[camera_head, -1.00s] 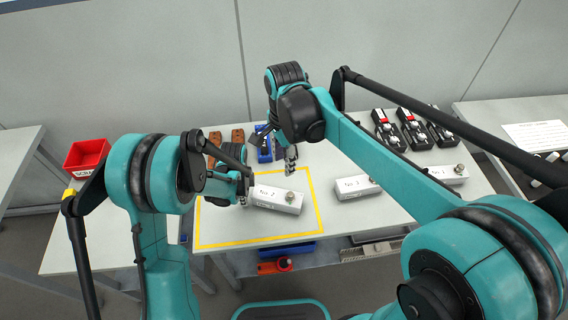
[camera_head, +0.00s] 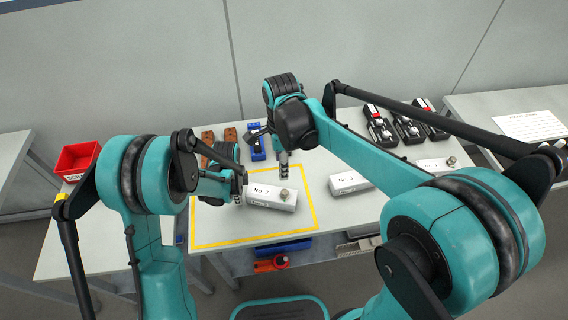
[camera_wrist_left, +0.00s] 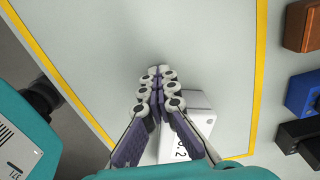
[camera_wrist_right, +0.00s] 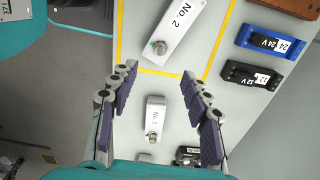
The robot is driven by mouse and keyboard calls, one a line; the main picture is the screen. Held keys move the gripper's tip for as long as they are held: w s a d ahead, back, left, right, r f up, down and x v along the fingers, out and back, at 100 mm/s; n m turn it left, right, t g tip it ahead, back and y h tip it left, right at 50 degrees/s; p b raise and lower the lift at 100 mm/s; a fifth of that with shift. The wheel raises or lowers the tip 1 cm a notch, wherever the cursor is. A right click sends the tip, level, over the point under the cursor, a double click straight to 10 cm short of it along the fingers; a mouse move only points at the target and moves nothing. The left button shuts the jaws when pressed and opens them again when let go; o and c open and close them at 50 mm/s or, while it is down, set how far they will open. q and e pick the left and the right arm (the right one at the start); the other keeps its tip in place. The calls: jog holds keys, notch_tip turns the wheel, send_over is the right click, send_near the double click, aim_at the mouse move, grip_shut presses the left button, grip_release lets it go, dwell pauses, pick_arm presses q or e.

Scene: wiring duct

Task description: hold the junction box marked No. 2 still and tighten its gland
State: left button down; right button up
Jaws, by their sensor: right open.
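The light grey junction box No. 2 (camera_head: 262,196) lies inside the yellow-taped square, its gland (camera_head: 284,195) on top near its right end. In the right wrist view the box (camera_wrist_right: 180,22) and gland (camera_wrist_right: 159,47) lie beyond the fingertips. My left gripper (camera_head: 240,187) is at the box's left end; in the left wrist view its fingertips (camera_wrist_left: 159,76) meet, with the box (camera_wrist_left: 190,103) partly hidden behind the fingers. I see nothing between the tips. My right gripper (camera_head: 283,168) is just behind the gland in the head view; its fingers (camera_wrist_right: 160,74) are spread and empty.
Two other grey boxes (camera_head: 346,181) (camera_head: 432,165) lie to the right on the table. Blue and black blocks (camera_wrist_right: 270,44) (camera_wrist_right: 250,76) and brown blocks (camera_head: 231,134) are at the back. A red bin (camera_head: 78,157) is at left. The taped area's front left (camera_head: 215,225) is clear.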

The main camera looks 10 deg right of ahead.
aim_at(285, 191)
jog(key=f+m, duration=0.1)
jog(key=f, duration=0.4)
jog(key=f+m, duration=0.1)
jog(key=f, duration=0.4)
jog(key=d+f+m, duration=0.1)
jog(key=f, duration=0.4)
jog(key=shift+w, duration=0.2)
grip_shut()
jog(key=c, duration=1.1)
grip_release()
grip_shut()
jog(key=m, duration=1.1)
